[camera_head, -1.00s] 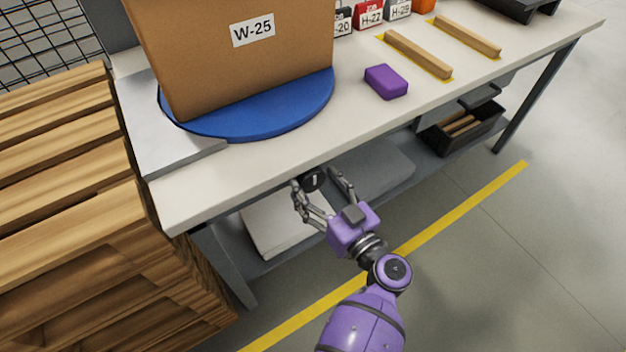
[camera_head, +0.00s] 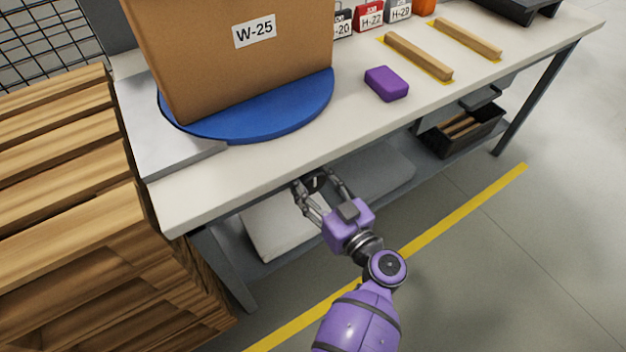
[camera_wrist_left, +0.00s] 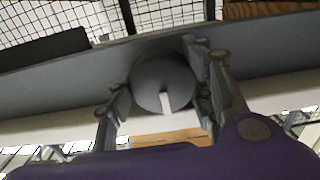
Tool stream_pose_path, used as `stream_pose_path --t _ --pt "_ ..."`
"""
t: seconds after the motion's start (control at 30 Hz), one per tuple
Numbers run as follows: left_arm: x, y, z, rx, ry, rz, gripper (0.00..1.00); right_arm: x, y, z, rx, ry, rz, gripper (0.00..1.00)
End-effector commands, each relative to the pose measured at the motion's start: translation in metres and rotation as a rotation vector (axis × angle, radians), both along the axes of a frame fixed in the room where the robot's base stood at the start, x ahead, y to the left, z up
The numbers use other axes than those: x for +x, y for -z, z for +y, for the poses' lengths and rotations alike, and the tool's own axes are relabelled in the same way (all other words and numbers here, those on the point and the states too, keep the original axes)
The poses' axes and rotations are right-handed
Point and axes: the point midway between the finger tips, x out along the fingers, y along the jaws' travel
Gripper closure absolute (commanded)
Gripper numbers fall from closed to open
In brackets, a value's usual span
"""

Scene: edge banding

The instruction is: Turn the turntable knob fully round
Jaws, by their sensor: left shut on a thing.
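The turntable is a blue disc (camera_head: 262,124) set in the table top. A tall brown panel (camera_head: 230,70) labelled W-25 stands on it. The knob, a dark round piece under the table's front edge, shows in the left wrist view as a grey disc (camera_wrist_left: 163,84) with a pale mark pointing down in the picture. My left gripper (camera_head: 315,179) has its fingers on both sides of the knob and is shut on it. In the head view the fingers and table edge partly hide the knob. My right gripper is in neither view.
A purple block (camera_head: 386,83) and two wooden strips (camera_head: 418,55) lie on the white table (camera_head: 310,135). A stack of wooden slats (camera_head: 70,200) stands close at the left. Grey and white slabs (camera_head: 375,170) lie on the lower shelf. The floor in front is clear.

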Motion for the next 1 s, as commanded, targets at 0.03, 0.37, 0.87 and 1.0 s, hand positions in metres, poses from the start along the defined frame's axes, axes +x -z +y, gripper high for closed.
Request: stream_pose_path --t 0.03,0.37,0.87,1.0 --pt "0.0005 -0.0007 -0.0014 -0.011 0.003 -0.007 0.78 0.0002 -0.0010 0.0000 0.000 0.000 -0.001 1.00" --pt "0.0009 -0.0028 -0.0019 -0.173 0.005 -0.125 0.78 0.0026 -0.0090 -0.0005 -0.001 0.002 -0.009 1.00" --pt "0.0007 -0.0035 -0.0025 -0.433 0.007 -0.314 0.78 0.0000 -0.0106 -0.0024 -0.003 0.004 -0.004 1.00" --pt "0.0008 -0.0038 -0.0026 -0.468 0.007 -0.340 0.78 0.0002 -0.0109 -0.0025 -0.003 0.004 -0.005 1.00"
